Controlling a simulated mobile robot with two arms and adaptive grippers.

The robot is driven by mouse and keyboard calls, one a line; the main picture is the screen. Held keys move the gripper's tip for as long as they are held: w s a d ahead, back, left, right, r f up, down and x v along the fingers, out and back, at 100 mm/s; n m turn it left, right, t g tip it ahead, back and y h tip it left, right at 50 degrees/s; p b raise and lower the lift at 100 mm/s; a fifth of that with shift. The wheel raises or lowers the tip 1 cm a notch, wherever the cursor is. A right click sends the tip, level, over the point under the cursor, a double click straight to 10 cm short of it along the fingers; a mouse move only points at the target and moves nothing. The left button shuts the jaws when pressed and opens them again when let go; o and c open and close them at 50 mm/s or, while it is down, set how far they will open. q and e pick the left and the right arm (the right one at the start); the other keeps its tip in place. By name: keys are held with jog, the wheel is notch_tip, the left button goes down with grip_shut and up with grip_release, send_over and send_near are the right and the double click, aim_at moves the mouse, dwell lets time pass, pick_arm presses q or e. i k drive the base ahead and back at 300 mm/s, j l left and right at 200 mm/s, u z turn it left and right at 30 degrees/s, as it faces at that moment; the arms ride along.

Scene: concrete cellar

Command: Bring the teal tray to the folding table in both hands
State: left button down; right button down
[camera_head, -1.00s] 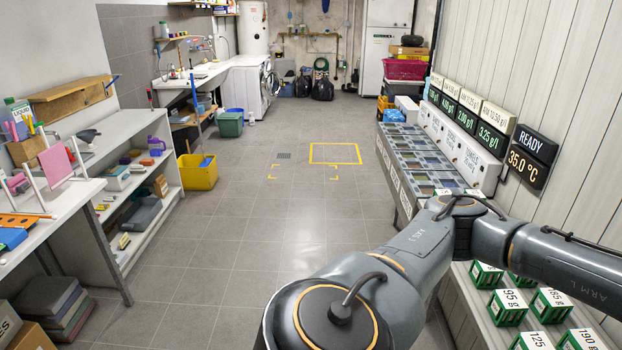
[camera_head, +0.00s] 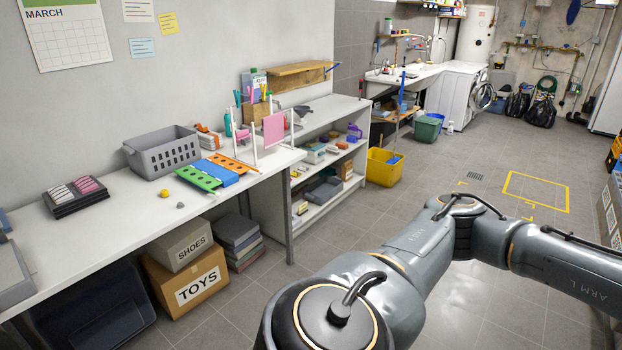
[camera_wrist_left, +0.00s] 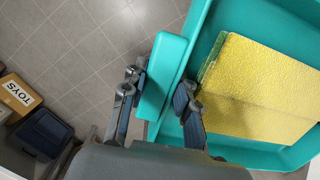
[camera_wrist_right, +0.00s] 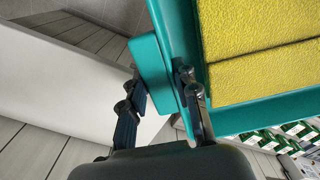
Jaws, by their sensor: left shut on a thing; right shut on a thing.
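The teal tray shows in the left wrist view (camera_wrist_left: 203,42) and the right wrist view (camera_wrist_right: 175,28), with yellow textured blocks (camera_wrist_left: 262,85) lying in it. My left gripper (camera_wrist_left: 163,98) is shut on the tray's edge, one finger on each side of the grip. My right gripper (camera_wrist_right: 163,92) is shut on the tray's opposite edge in the same way. The tray is held off the floor. In the head view neither tray nor grippers show; only my arm does. I cannot tell which table in view is the folding table.
A long white worktop (camera_head: 130,213) runs along the left wall with a grey basket (camera_head: 165,152) on it. Boxes, including one marked TOYS (camera_head: 190,285), stand beneath. A yellow bucket (camera_head: 383,167) stands by the shelf unit (camera_head: 347,110). The tiled floor (camera_head: 430,200) is open.

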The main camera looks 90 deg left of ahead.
aim_at(114, 220)
jog(key=u, duration=3.85)
jog(key=i+u, duration=0.35)
jog(key=i+l+u, duration=0.2)
jog(key=u, duration=0.2)
jog(key=i+l, duration=0.45)
jog(key=i, duration=0.15)
jog(key=i+l, duration=0.4)
jog(key=i, duration=0.2)
jog(key=i+l, duration=0.45)
jog(key=i, duration=0.2)
